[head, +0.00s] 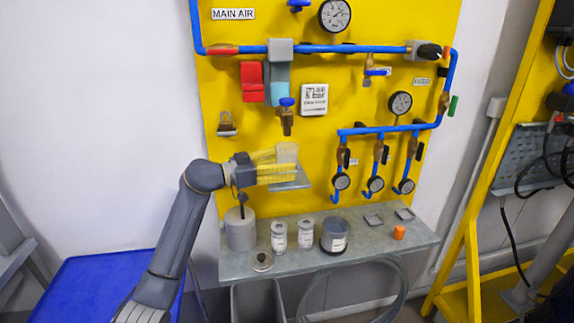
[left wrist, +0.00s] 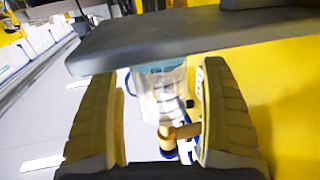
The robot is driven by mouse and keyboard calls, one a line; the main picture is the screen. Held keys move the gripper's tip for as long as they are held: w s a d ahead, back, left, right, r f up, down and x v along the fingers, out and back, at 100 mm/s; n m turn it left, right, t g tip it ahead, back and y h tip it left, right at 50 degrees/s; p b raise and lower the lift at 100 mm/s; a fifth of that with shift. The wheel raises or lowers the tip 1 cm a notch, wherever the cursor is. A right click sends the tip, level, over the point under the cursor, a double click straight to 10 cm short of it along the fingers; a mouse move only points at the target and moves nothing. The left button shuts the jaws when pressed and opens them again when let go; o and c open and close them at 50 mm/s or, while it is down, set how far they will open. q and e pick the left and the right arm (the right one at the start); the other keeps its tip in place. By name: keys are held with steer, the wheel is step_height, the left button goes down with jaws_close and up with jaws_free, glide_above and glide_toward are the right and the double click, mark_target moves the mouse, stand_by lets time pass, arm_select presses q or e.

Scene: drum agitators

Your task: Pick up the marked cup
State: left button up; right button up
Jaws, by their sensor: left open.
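A pale, see-through cup (head: 287,153) stands upright on the small grey shelf (head: 290,184) on the yellow panel. My left gripper (head: 275,168) reaches in from the left beside it, its yellow fingers level with the cup's lower part. In the left wrist view, the cup (left wrist: 162,92) shows between the two spread fingers (left wrist: 160,85), with a gap on each side and a bluish band with small dark marks near the shelf. The shelf (left wrist: 180,40) crosses the top of that view. The left gripper is open and empty. My right gripper is out of view.
A brass valve with a blue handle (head: 287,115) hangs just above the cup. The bench (head: 380,240) below carries a grey canister (head: 240,230), two labelled jars (head: 279,238), a larger labelled container (head: 334,236) and an orange piece (head: 399,233). Gauges and blue pipes lie to the right.

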arm_select(q)
steer(key=shift+w+d, duration=0.25)
steer(key=shift+d, duration=0.3)
steer(key=c, duration=1.3)
steer(key=shift+r, duration=0.1)
